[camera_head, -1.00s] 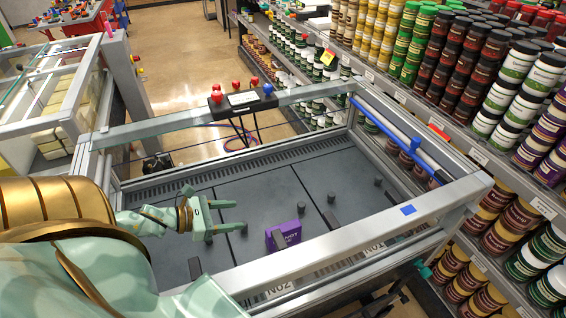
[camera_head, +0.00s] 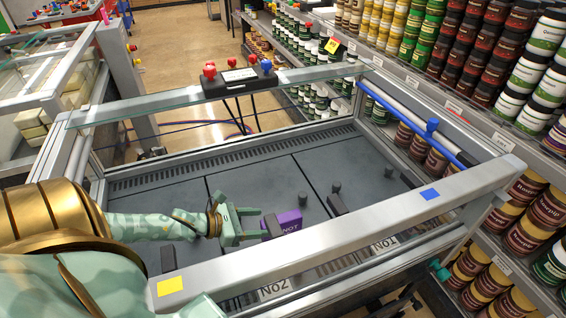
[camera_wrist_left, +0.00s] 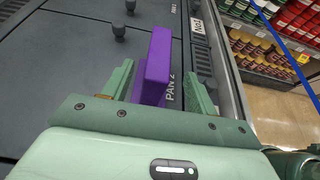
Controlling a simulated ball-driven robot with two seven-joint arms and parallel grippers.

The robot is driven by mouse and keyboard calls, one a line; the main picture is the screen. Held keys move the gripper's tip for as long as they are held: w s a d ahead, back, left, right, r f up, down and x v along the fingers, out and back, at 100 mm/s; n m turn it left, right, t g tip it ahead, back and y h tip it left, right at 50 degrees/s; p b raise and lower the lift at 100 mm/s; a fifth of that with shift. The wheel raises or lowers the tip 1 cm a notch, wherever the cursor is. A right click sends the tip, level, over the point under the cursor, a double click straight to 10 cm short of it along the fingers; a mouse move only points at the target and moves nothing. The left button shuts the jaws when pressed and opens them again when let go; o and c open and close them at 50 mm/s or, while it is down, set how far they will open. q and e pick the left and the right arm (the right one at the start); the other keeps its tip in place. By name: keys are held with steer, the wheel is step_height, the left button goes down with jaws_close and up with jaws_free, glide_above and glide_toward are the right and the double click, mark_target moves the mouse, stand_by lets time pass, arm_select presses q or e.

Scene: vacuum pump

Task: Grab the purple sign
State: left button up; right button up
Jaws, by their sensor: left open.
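My left gripper (camera_head: 259,225) is open and reaches in from the left at the sign's left end. In the left wrist view, the sign (camera_wrist_left: 158,52) rises between the two green fingers (camera_wrist_left: 157,74), with a gap visible on the right; contact on the left cannot be told. The sign's lower part is partly hidden by the gripper. My right gripper is not in view.
The metal frame's front rail (camera_head: 330,231) runs close in front of the sign. Dark knobs and handles (camera_head: 337,204) stand on the panels to its right. A control box with red and blue buttons (camera_head: 238,82) sits on the rear rail. Shelves of jars (camera_head: 480,60) line the right.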

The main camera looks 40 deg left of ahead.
mark_target(291, 222)
arm_select(q)
steer(key=shift+x, duration=0.95)
steer(key=b+x, duration=0.2)
steer(key=x, duration=0.2)
steer(key=shift+w+d+f, duration=0.1)
steer(key=shift+w+f, duration=0.15)
steer(key=shift+f, duration=0.05)
steer(key=shift+w+d, duration=0.15)
steer(key=shift+w, duration=0.15)
steer(key=shift+s, duration=0.1)
steer(key=c, duration=1.1)
